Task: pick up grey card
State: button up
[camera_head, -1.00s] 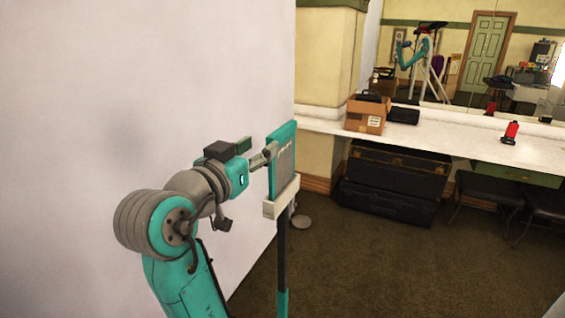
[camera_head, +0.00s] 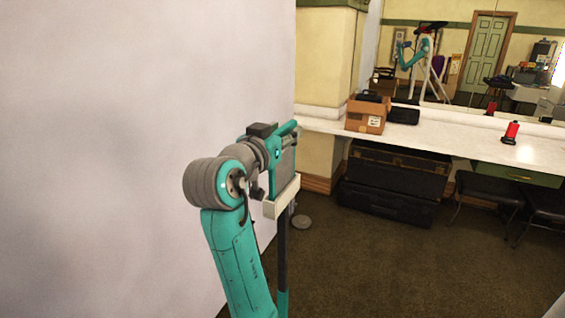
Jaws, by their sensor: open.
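A grey panel with a teal border, which looks like the grey card (camera_head: 288,165), stands upright in a pale holder (camera_head: 281,198) on a dark pole. My gripper (camera_head: 275,152) is at the card's left side and overlaps it in the picture. My wrist covers the card's upper left part. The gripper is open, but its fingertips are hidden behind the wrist. I cannot tell whether they touch the card or stand around its edge.
A pale wall (camera_head: 110,150) fills the left, close to my arm. A white counter (camera_head: 450,140) at the back right bears a cardboard box (camera_head: 366,115) and a red object (camera_head: 511,131). Dark cases (camera_head: 390,185) and stools (camera_head: 490,188) stand beneath. The carpet (camera_head: 420,265) in front is clear.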

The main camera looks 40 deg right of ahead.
jog(key=shift+c, duration=0.3)
grip_shut()
jog(key=shift+r, duration=0.15)
